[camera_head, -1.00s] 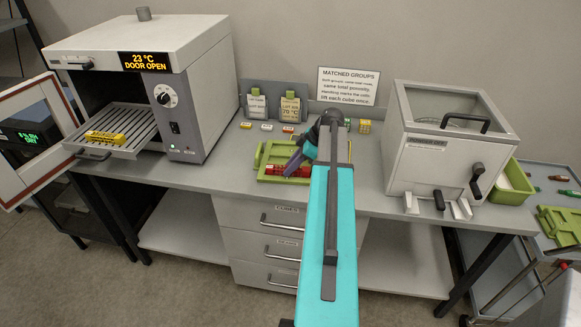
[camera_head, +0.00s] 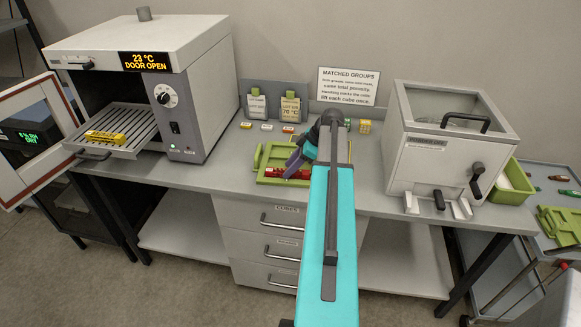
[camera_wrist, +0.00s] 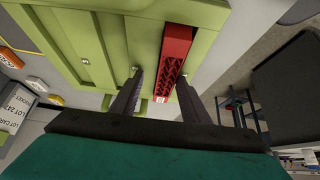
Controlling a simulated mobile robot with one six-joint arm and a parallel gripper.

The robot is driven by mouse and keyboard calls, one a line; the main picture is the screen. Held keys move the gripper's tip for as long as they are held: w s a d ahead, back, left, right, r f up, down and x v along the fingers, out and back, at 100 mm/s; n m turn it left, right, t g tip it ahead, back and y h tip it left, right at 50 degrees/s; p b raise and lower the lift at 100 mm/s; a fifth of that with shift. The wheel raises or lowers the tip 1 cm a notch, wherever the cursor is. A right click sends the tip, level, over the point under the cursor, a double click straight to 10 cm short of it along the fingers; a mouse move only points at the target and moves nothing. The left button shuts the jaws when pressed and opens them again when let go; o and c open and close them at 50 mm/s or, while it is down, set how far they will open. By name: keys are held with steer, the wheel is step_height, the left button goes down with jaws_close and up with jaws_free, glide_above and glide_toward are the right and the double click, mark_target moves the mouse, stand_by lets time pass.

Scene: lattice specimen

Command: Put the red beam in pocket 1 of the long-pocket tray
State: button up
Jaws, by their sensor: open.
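The red beam (camera_wrist: 174,60) shows in the wrist view as a long block with a perforated face. It lies along one side of the green tray (camera_wrist: 112,40); I cannot read a pocket number. In the head view the beam (camera_head: 298,174) is at the front of the green tray (camera_head: 262,178), partly hidden by my gripper (camera_head: 291,167). In the wrist view my gripper (camera_wrist: 160,76) is open. The beam's near end shows between its two fingers, closer to the right one. I cannot tell whether a finger touches it.
The oven (camera_head: 190,110) stands left with its door open and a yellow piece (camera_head: 104,136) on its rack. Small coloured blocks and lot cards (camera_head: 290,108) are behind the tray. A grey box (camera_head: 450,145) stands right. Bench between oven and tray is clear.

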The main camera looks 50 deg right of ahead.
steer(key=o, duration=0.4)
steer(key=shift+s+f, duration=0.1)
steer(key=shift+f, duration=0.15)
steer(key=shift+o, duration=0.2)
steer(key=shift+r, duration=0.1)
steer(key=shift+p+v, duration=0.65)
steer(key=shift+v, duration=1.7)
steer(key=shift+r, duration=0.2)
steer(key=shift+d+r, duration=0.1)
steer(key=b+v, duration=0.3)
steer(key=v, duration=1)
steer(key=shift+d+r+b, duration=0.15)
steer(key=shift+r+b, duration=0.15)
steer(key=shift+b, duration=0.05)
